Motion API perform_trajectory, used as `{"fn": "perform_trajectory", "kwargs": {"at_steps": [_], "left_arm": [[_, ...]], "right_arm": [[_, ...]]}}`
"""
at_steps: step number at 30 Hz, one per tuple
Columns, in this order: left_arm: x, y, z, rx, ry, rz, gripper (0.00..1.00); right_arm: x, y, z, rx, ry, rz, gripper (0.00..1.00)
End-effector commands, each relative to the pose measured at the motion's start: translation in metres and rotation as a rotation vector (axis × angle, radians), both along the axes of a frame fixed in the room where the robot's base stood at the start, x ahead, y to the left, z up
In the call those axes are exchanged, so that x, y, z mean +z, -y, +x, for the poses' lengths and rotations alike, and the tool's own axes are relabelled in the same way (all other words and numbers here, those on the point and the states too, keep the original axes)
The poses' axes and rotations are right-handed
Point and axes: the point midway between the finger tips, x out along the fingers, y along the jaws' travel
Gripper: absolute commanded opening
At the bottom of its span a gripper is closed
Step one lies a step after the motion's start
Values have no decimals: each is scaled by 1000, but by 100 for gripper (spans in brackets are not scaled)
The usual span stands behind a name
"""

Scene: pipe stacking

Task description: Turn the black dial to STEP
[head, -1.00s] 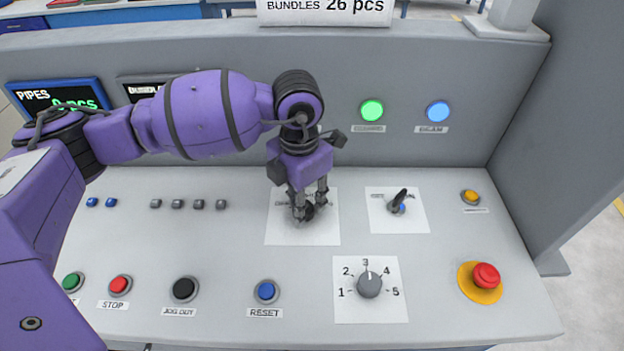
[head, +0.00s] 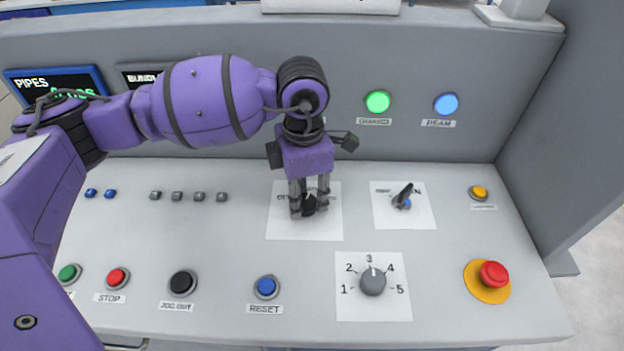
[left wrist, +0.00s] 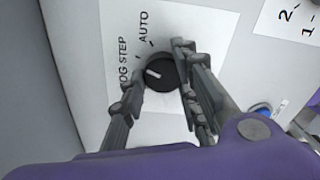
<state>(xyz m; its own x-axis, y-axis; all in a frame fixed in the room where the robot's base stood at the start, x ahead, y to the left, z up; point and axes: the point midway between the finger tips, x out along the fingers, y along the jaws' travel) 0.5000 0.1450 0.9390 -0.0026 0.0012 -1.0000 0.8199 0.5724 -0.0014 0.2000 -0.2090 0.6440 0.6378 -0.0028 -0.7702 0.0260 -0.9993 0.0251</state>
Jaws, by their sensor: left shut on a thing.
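The black dial (head: 309,204) sits on a white label plate (head: 275,228) near the middle of the console. In the left wrist view the dial (left wrist: 163,70) shows a white pointer mark aimed left, toward the printed JOG and STEP side; AUTO is printed further up. I cannot tell exactly which word the mark meets. My left gripper (head: 309,210) comes down from above, with one finger on each side of the dial, shut on it. The fingers partly hide the dial and its labels in the head view. My right gripper is not in view.
A black lever switch (head: 404,195) stands right of the dial, and a numbered grey knob (head: 373,282) is in front right. A red mushroom button (head: 494,274) is at far right. A blue RESET button (head: 267,287) is in front. The console back wall (head: 430,135) rises behind.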

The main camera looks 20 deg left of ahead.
Motion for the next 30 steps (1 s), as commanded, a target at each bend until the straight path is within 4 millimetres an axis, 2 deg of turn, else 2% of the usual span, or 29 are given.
{"fn": "perform_trajectory", "kwargs": {"at_steps": [6, 7, 10, 21, 26, 30], "left_arm": [[3, -5, 5, 10, 12, 9, 3], [3, -4, 5, 10, 12, 9, 32], [3, -4, 5, 10, 11, 8, 44], [7, -1, 2, 4, 7, 2, 44], [31, -1, 3, 5, 10, 2, 44], [62, -2, 4, 5, 12, 2, 44]], "right_arm": [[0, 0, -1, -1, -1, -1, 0], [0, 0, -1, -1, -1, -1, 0], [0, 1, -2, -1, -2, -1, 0], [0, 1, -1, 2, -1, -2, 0], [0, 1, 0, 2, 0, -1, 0], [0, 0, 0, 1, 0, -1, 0]]}}
